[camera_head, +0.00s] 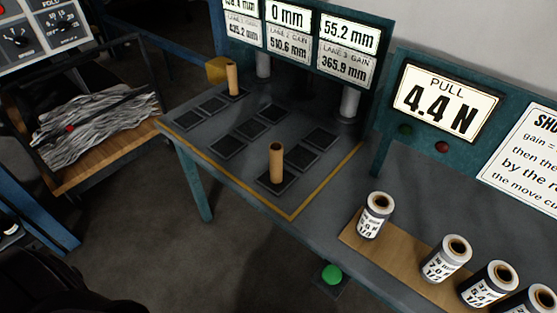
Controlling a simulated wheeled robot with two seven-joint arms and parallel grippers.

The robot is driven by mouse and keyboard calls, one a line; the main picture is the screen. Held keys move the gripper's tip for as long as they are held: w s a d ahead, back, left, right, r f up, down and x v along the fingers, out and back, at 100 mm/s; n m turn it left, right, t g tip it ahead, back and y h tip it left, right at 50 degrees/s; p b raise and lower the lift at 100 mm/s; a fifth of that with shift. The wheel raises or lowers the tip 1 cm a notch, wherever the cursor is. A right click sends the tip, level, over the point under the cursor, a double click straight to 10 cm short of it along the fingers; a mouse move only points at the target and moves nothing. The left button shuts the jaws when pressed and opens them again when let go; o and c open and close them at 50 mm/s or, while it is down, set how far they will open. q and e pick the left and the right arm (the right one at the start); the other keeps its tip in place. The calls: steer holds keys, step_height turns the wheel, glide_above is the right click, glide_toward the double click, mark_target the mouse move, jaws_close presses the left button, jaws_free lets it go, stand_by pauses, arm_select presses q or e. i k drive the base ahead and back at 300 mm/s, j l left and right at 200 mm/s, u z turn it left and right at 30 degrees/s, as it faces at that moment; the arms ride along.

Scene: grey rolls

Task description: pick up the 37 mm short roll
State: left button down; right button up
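Several grey rolls with white labels and brown cores stand upright on a wooden board (405,262) at the lower right. The leftmost roll (373,216) stands apart from the others, near the board's left end. A second roll (446,260), a third roll (488,285) and a roll cut by the frame edge (535,301) stand in a row to its right. The label print is too small to tell which one is the 37 mm short roll. Neither of my grippers is in view.
Two brown tubes, one far (232,80) and one near (276,163), stand on dark square pads on the grey table. A green button (331,273) sits below the table's front edge. A panel reading PULL 4.4 N (446,101) stands behind the rolls.

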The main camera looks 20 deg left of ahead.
mark_target(497, 278)
steer(key=k+z, duration=0.15)
steer(key=z, duration=0.95)
